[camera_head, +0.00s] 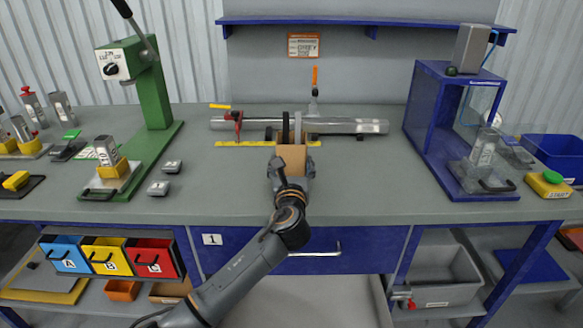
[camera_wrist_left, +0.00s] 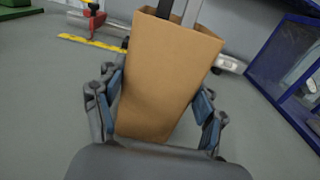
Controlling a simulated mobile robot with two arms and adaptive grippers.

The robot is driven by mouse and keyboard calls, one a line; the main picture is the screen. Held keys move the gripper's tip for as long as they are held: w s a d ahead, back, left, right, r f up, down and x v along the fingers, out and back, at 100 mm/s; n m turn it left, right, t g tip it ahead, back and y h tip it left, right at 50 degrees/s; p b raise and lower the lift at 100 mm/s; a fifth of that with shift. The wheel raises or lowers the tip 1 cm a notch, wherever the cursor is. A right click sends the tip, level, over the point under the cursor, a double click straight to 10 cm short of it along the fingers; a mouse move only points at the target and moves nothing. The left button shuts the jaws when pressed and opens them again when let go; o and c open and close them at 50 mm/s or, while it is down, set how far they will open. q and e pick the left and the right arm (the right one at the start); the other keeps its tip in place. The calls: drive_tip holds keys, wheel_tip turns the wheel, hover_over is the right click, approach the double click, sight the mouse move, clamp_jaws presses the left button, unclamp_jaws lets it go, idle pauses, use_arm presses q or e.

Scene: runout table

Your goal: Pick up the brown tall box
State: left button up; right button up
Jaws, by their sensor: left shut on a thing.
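The brown tall box (camera_head: 292,157) stands on the grey workbench near the middle, and it fills the centre of the left wrist view (camera_wrist_left: 163,75). It is open at the top, and a black and a grey upright piece show at its top. My left gripper (camera_head: 291,172) reaches it from the front edge side. In the left wrist view the fingers (camera_wrist_left: 160,112) lie on both sides of the box, shut on it. The box's lower end is hidden behind the gripper. I cannot tell whether the box touches the bench. My right gripper is in neither view.
A metal tube (camera_head: 350,126) lies behind the box with a red clamp (camera_head: 236,117) and a yellow ruler (camera_head: 245,144). A green press (camera_head: 150,100) stands left, a blue frame (camera_head: 428,105) right. The bench front (camera_head: 365,190) is clear.

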use_arm(q)
drive_tip(key=shift+r, duration=0.5)
wheel_tip(320, 180, up, 2)
drive_tip(key=shift+p, duration=0.3)
drive_tip(key=s+r+p, duration=0.1)
drive_tip(key=s+r, duration=0.9)
drive_tip(key=s, duration=0.4)
drive_tip(key=shift+w, duration=0.15)
drive_tip(key=p, duration=0.3)
hover_over(291, 156)
drive_tip(key=w, duration=0.1)
idle(1.3)
